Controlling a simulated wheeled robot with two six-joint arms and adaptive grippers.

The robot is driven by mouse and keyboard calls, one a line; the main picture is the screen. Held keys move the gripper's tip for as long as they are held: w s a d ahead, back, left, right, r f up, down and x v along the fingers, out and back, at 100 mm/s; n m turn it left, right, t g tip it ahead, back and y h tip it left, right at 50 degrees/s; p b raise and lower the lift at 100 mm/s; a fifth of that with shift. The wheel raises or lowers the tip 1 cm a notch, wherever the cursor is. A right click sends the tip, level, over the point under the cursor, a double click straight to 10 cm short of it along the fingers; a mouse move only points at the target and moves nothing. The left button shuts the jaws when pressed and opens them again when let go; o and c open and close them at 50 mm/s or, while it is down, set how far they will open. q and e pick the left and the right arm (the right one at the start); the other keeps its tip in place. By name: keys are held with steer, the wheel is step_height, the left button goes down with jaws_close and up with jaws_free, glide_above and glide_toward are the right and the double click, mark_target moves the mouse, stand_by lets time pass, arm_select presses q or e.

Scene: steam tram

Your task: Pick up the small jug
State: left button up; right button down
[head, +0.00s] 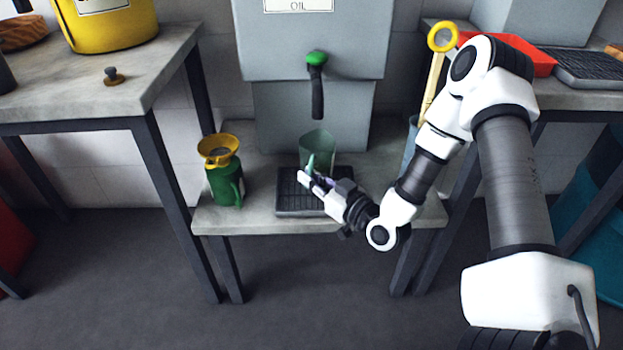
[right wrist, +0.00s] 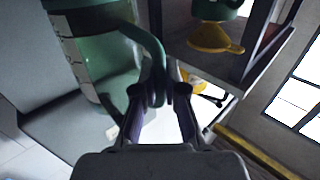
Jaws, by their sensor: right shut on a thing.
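The small jug (head: 317,147) is a translucent green vessel under the green-handled tap, at the back of the black drip grate (head: 290,201). In the right wrist view the jug (right wrist: 100,62) is large at the upper left, with measuring marks and a green handle. My right gripper (head: 310,178) is in front of the jug. In the right wrist view its fingers (right wrist: 160,92) are shut on the handle, one on each side. I cannot tell whether the jug's base touches the grate. My left gripper is not in view.
A grey oil tank (head: 312,45) with a tap (head: 317,80) stands above the jug. A green can (head: 225,186) with a yellow funnel (head: 219,149) stands left of the grate on the low bench. Higher tables flank it; the left holds a yellow container (head: 106,25), the right a red tray (head: 543,63).

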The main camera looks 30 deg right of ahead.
step_height(320, 180, up, 2)
steer(key=shift+r+p, duration=0.1)
steer(key=shift+p, duration=0.35)
steer(key=s+a+p, duration=0.2)
steer(key=s+p, duration=0.6)
steer(key=s, duration=0.8)
steer(key=shift+a+r, duration=0.15)
steer(key=shift+r, duration=0.25)
steer(key=c, duration=1.9)
jaws_free()
steer(key=shift+w, duration=0.1)
jaws_close()
